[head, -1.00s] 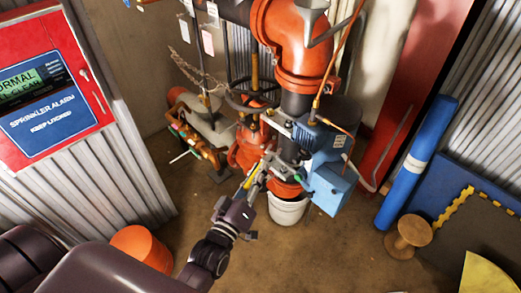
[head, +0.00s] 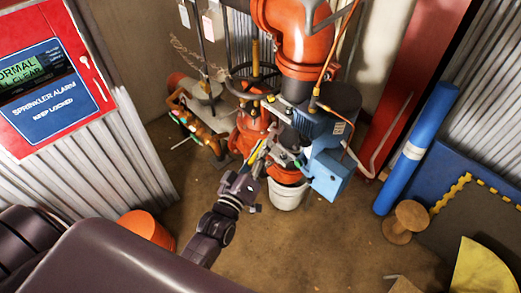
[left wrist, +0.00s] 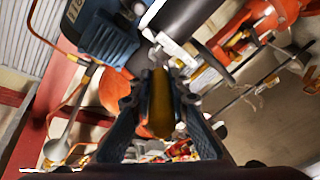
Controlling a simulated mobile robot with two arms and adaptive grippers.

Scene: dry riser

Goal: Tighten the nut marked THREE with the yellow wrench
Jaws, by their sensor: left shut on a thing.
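My left gripper (head: 259,157) is shut on the yellow wrench (head: 254,152) in front of the red pipework, left of the blue pump unit (head: 325,140). In the left wrist view the yellow wrench (left wrist: 160,104) stands between the two fingers of my left gripper (left wrist: 160,118), pointing away toward a grey pipe fitting (left wrist: 176,52). I cannot make out the nut marked THREE or any nut marking. Whether the wrench's far end touches a nut is hidden. My right gripper is not in view.
A white bucket (head: 287,195) stands below the pipe. A red valve with a dark handwheel (head: 252,84) is close behind the gripper. An orange bucket (head: 147,228), a wooden spool (head: 405,221) and a blue cylinder (head: 416,150) stand around. The middle floor is clear.

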